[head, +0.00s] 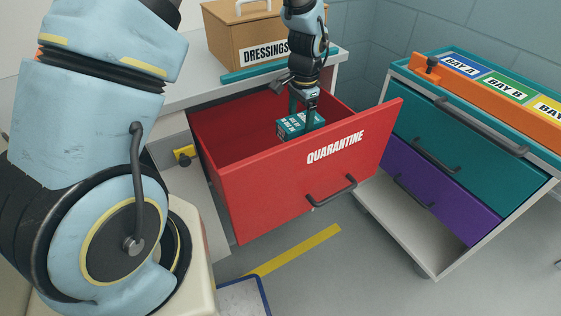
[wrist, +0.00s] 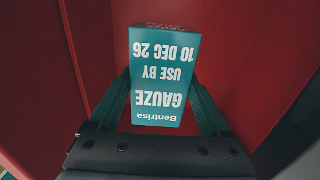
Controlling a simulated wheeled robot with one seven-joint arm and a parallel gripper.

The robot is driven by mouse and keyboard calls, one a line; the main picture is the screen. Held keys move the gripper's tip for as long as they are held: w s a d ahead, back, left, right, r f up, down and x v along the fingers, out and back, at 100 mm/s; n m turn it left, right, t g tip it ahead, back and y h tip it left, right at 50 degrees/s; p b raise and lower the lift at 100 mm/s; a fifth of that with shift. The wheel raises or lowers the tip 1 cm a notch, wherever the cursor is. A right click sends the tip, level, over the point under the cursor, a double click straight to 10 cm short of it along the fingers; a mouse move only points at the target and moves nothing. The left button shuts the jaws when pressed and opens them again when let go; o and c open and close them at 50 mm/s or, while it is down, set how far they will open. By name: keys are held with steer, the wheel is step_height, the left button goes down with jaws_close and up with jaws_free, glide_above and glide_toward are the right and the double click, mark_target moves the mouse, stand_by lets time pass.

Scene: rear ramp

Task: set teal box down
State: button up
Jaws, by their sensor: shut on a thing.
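The teal box (head: 299,124) is inside the open red drawer (head: 300,185), whose front reads QUARANTINE. In the wrist view the teal box (wrist: 163,75) shows white print reading Bentrisa, GAUZE, USE BY 10 DEC 26. My gripper (head: 305,112) reaches down into the drawer from above and is shut on the box. In the wrist view the fingers of my gripper (wrist: 164,105) lie along both sides of the box. Red drawer surfaces surround it. I cannot tell whether the box touches the drawer floor.
A brown DRESSINGS box (head: 240,35) stands on the counter behind the drawer. At right is a cart with a teal drawer (head: 440,135), a purple drawer (head: 440,190) and labelled bays on top. The drawer's left part is empty. A yellow strip (head: 295,250) marks the floor.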

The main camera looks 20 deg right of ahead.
mark_target(288, 131)
steer(key=a+f, duration=0.1)
steer(key=f, duration=0.2)
steer(key=a+f, duration=0.1)
steer(key=f, duration=0.2)
steer(key=w+a+f+p, duration=0.1)
steer(key=f, duration=0.2)
steer(key=shift+f, duration=0.3)
steer(key=shift+f+p, duration=0.4)
steer(key=shift+f, duration=2.25)
steer(key=shift+f, duration=0.1)
steer(key=o, duration=1.5)
step_height(288, 131, up, 12)
steer(key=shift+r+b, duration=0.15)
steer(key=shift+b, duration=1)
